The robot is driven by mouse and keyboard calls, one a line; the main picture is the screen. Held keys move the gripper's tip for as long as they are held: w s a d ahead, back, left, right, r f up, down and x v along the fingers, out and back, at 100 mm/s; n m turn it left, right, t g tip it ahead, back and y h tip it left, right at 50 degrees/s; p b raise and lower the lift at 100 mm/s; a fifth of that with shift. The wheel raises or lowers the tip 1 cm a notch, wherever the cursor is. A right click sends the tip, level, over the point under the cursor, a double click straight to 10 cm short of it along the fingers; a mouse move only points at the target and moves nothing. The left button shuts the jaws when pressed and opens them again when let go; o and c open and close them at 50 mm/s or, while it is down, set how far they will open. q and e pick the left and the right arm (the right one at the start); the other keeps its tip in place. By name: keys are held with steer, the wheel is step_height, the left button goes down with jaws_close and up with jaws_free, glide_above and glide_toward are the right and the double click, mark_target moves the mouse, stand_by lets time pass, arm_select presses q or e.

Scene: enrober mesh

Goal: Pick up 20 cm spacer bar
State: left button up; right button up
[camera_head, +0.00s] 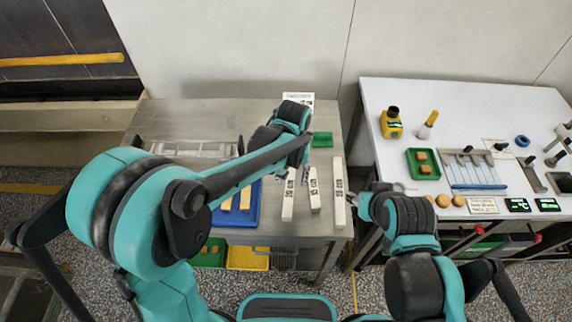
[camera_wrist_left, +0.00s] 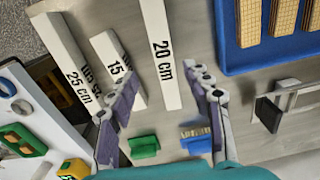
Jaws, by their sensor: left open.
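The white 20 cm spacer bar (camera_head: 289,205) lies on the metal table, leftmost of three white bars. In the left wrist view the 20 cm bar (camera_wrist_left: 161,50), with its black label, reaches between the fingers of my left gripper (camera_wrist_left: 166,78).
A blue tray (camera_head: 237,213) with wafer-like bars lies left of the spacer bars. A green block (camera_wrist_left: 144,147) and a blue brush-like item (camera_wrist_left: 195,141) are close to the left gripper. A white table (camera_head: 450,95) with tools stands on the right.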

mark_target(290, 188)
arm_select(q)
step_height(290, 188, down, 2)
steer(key=shift+w+d+f+b, duration=0.1)
steer(key=shift+w+f+b, duration=0.1)
steer(key=shift+b, duration=0.25)
steer(key=shift+s+f, duration=0.15)
steer(key=shift+f, duration=0.15)
steer(key=f, duration=0.1)
steer(key=f+b, duration=0.1)
steer(key=f, duration=0.1)
steer(key=f+b, duration=0.1)
steer(key=f, duration=0.1)
steer(key=shift+w+a, duration=0.25)
steer(key=shift+a, duration=0.1)
steer(key=shift+r, duration=0.1)
jaws_close()
